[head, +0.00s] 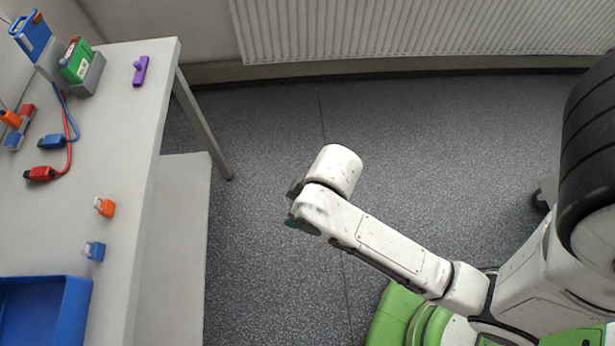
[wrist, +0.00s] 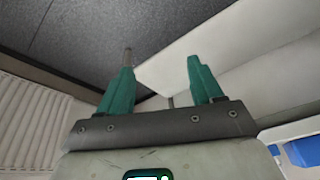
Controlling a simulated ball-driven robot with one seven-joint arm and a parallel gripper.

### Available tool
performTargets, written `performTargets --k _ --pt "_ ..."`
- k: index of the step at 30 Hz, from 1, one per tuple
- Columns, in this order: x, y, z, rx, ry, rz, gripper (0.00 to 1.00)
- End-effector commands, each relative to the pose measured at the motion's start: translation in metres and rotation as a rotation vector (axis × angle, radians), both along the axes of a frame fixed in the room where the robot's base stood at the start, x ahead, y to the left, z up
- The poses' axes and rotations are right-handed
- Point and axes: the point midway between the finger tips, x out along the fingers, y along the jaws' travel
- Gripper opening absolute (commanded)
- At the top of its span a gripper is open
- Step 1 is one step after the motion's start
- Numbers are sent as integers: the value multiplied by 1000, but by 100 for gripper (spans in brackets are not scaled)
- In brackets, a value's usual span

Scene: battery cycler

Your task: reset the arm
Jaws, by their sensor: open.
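My gripper (wrist: 160,78) shows in the wrist view with its two green fingers spread apart and nothing between them. In the head view my white arm reaches out over the grey floor, to the right of the table and clear of it. There the gripper's fingers are mostly hidden behind the arm's end; only a small dark green part shows. In the wrist view a pale flat surface, the floor and a ribbed radiator lie beyond the fingers.
The table (head: 120,150) at left carries a blue tray (head: 45,312), an orange plug (head: 105,207), a blue plug (head: 94,251), red and blue cable connectors, a purple piece (head: 140,71) and a green battery (head: 76,62) in a grey holder. A radiator (head: 420,28) lines the wall. Floor around the arm is free.

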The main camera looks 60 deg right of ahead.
Motion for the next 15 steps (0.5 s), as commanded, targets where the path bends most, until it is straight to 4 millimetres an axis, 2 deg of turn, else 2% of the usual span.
performTargets --k 1,3,6,9,15 --pt "-19 -13 1 -22 62 -49 66" --pt "-40 -26 3 -46 135 -104 66" --pt "-58 -35 6 -66 195 -153 66" --pt "-64 -38 7 -72 217 -169 66" --pt "-64 -38 7 -72 216 -167 66"
